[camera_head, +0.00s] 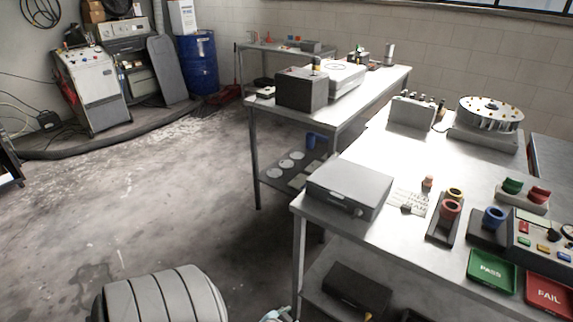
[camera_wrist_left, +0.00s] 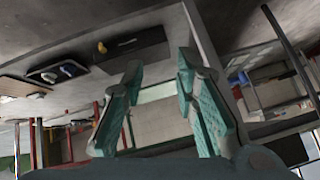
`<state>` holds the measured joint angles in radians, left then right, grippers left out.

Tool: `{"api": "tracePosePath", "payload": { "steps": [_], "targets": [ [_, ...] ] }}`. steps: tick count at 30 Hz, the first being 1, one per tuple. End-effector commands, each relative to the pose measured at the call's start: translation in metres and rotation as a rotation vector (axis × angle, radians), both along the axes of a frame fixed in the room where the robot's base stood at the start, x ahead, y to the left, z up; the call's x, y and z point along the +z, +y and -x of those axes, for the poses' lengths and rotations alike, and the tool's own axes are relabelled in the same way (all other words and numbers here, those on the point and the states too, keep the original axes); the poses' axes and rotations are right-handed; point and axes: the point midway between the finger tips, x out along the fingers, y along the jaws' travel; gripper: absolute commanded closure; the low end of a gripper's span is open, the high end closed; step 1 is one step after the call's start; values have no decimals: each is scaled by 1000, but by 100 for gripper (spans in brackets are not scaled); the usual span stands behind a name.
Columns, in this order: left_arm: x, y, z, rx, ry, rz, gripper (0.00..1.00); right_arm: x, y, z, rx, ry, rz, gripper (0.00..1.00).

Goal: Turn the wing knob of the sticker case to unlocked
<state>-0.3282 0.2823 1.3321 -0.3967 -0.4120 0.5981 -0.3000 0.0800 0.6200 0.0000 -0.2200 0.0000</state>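My right gripper is not in view.
The front table (camera_head: 375,239) also holds a sheet of paper (camera_head: 409,199), ring holders, a green PASS tray (camera_head: 492,270) and a red FAIL tray (camera_head: 548,295). A dark box (camera_head: 353,289) lies on its lower shelf.

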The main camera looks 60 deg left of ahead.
Motion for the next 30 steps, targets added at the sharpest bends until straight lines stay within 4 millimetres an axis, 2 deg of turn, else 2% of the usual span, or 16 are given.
{"api": "tracePosePath", "payload": {
  "steps": [4, 11, 14, 17, 18, 20, 21, 24, 26, 30],
  "targets": [
    [-6, -3, 9, -4, 28, 8, 72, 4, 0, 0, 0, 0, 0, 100],
    [-8, -3, 9, -4, 30, 8, 72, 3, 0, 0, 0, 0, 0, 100],
    [7, -7, 1, -2, 14, 15, 72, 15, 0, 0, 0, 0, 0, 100],
    [75, -33, -49, -23, -96, 25, 72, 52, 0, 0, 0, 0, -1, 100],
    [114, -43, -75, -42, -155, -1, 72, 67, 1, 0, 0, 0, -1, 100],
    [175, -53, -109, -65, -238, -74, 72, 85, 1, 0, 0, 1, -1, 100],
    [213, -56, -125, -72, -286, -131, 72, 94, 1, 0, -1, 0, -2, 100],
    [281, -51, -146, -63, -363, -284, 72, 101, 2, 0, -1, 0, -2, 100],
    [296, -42, -147, -53, -370, -370, 72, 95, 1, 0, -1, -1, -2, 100],
    [288, -28, -157, -49, -348, -412, 72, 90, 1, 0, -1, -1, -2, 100]
  ]
}}
